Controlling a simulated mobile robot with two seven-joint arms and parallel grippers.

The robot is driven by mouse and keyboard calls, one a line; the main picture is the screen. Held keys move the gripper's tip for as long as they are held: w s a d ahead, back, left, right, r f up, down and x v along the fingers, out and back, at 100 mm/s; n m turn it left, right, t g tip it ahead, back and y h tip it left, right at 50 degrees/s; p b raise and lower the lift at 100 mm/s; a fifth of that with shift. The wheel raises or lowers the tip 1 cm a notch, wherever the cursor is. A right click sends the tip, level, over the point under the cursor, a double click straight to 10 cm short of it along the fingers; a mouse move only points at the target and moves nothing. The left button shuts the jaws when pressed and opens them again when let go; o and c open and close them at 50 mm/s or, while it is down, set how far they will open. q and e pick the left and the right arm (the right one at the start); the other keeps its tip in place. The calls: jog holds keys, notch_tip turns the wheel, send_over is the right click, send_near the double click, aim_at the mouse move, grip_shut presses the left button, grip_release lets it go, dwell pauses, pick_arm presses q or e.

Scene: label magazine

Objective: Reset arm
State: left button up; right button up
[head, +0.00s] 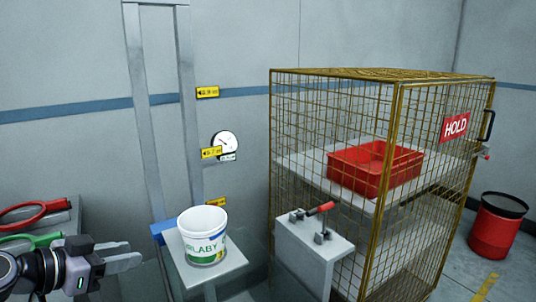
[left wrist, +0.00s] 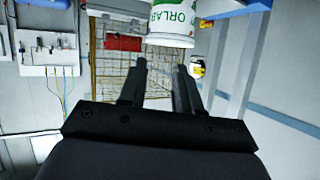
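My left gripper (head: 138,258) is at the lower left of the head view, its fingers pointing right. In the left wrist view its two fingers (left wrist: 162,68) stand apart with nothing between them, so it is open and empty. A white tub (head: 203,238) with green lettering stands upright on a small grey stand (head: 232,262), to the right of the gripper and apart from it. The tub also shows at the top of the left wrist view (left wrist: 172,18), beyond the fingertips. My right gripper is in neither view.
Red (head: 22,215) and green (head: 30,241) handles lie at left. A red bin (head: 495,228) stands right.

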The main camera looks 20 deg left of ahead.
pick_arm(q)
jog(key=w+d+f+t, duration=0.1)
jog(key=d+f, duration=0.2)
jog(key=d, duration=0.5)
jog(key=w+d+f, duration=0.1)
jog(key=d+f, duration=0.3)
jog(key=d, duration=0.4)
jog(key=s+f+n+g+y, duration=0.25)
jog(key=s+f+g, duration=0.75)
jog(key=s+f, duration=0.65)
jog(key=w+d+f+t+h, duration=0.1)
jog(key=w+d+f+t, duration=0.2)
jog(key=f+t, duration=0.3)
jog(key=shift+w+d+f+m+t, duration=0.35)
jog(key=shift+w+f+m, duration=0.1)
jog(key=shift+w+f, duration=0.2)
